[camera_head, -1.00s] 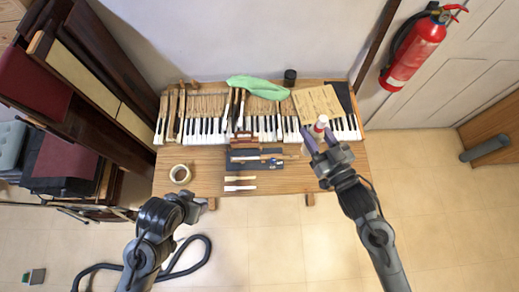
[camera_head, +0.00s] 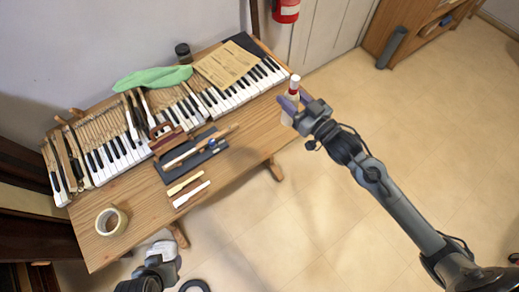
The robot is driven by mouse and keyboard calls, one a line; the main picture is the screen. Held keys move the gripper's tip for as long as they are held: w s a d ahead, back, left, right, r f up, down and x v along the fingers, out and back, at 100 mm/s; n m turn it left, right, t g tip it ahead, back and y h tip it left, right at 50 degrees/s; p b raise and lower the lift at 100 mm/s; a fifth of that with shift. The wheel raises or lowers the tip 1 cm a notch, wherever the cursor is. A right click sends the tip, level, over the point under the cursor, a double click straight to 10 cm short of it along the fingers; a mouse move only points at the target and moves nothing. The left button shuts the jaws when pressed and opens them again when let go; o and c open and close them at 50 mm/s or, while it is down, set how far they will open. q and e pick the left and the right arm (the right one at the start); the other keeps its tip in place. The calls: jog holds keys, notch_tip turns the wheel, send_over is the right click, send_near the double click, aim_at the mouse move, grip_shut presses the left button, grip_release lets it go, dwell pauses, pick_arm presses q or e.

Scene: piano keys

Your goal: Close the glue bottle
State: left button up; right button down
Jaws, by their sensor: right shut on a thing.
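My left gripper (camera_head: 164,252) is low in the view, in front of the table and away from the bottle. Its fingers are unclear.
Piano keys (camera_head: 120,148) line the back of the table. A green cloth (camera_head: 152,78), dark jar (camera_head: 183,53) and paper sheet (camera_head: 225,63) lie behind or on them. The front right is clear.

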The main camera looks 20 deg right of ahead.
jog(key=f+b, duration=0.2)
jog(key=d+f+b, duration=0.1)
jog(key=f+b, duration=0.1)
jog(key=f, duration=0.1)
jog(key=f+b, duration=0.2)
jog(key=shift+s+d+f, duration=0.15)
jog(key=shift+d+f, duration=0.05)
jog(key=shift+d, duration=0.2)
pick_arm(q)
notch_tip(320, 180, down, 9)
jog(key=b, duration=0.1)
jog(key=shift+f, duration=0.2)
pick_arm(e)
jog(key=shift+f, duration=0.85)
pick_arm(q)
jog(key=shift+s, duration=0.1)
notch_tip(320, 180, down, 3)
jog(key=b, duration=0.3)
pick_arm(e)
jog(key=w+a+f, duration=0.7)
jog(key=w+a, duration=0.1)
jog(key=shift+w, duration=0.15)
jog(key=shift+a, duration=0.1)
pick_arm(q)
jog(key=shift+f+b, duration=0.65)
jog(key=shift+b, duration=0.2)
pick_arm(e)
jog(key=shift+f, duration=2)
